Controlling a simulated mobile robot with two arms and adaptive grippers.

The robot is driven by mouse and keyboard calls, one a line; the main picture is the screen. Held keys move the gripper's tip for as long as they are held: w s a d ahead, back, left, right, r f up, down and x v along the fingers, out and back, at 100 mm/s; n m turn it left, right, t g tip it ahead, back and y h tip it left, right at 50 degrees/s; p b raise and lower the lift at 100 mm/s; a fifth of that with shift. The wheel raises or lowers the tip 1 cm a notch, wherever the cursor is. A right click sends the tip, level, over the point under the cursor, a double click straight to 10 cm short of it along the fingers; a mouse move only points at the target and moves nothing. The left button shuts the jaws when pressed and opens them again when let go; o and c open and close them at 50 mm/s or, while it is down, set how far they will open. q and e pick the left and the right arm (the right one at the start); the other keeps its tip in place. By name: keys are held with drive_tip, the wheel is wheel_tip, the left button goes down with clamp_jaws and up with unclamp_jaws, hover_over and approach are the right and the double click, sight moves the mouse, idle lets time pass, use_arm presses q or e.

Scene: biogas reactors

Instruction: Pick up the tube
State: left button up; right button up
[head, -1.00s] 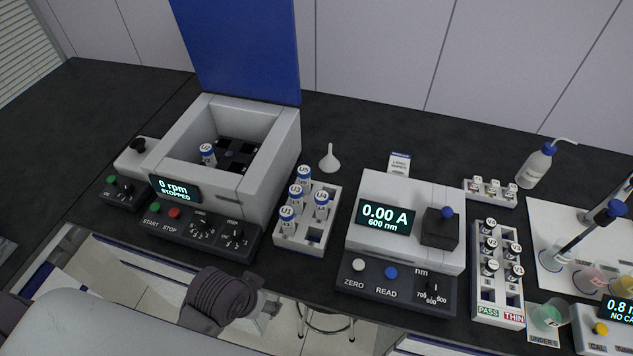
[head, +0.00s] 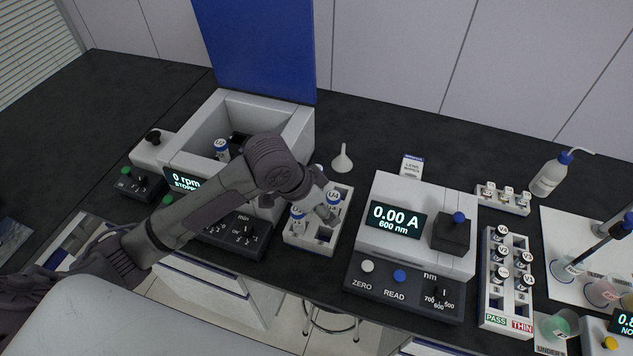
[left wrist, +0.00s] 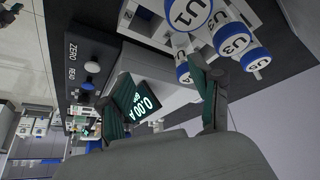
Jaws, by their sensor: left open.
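Several blue-capped tubes stand in a white rack (head: 310,244) on the bench. U1 (head: 298,217) and U4 (head: 334,199) show in the head view, while my left arm mostly hides the others. The left wrist view shows U1 (left wrist: 188,14), U3 (left wrist: 232,40), U5 (left wrist: 256,58) and U4 (left wrist: 183,72). Another tube, U2 (head: 221,151), stands in the open centrifuge. My left gripper (head: 324,212) is over the rack near U1 and U4. Its fingers (left wrist: 165,92) are open in the left wrist view, with U4 beyond the gap, close to one finger. My right gripper is out of view.
The centrifuge (head: 300,135) with its raised blue lid stands left of the rack and reads stopped. The photometer (head: 388,255) stands close on the right. A white funnel (head: 342,160) is behind the rack. A vial rack (head: 495,318) is farther right.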

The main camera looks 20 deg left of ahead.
use_arm(q)
drive_tip(key=w+a+r+y, duration=0.1)
drive_tip(key=w+a+r, duration=0.7)
drive_tip(key=r, duration=0.2)
drive_tip(key=shift+n, duration=0.3)
drive_tip(key=p+x, duration=0.2)
drive_tip(key=x, duration=0.7)
drive_tip(key=shift+s+a, duration=0.1)
drive_tip(key=shift+a, duration=0.05)
drive_tip(key=p+x, duration=0.1)
drive_tip(key=x, duration=0.1)
drive_tip(key=p+x, duration=0.1)
drive_tip(key=x, duration=0.1)
drive_tip(key=shift+a+f, duration=0.1)
drive_tip(key=shift+f, duration=0.4)
clamp_jaws()
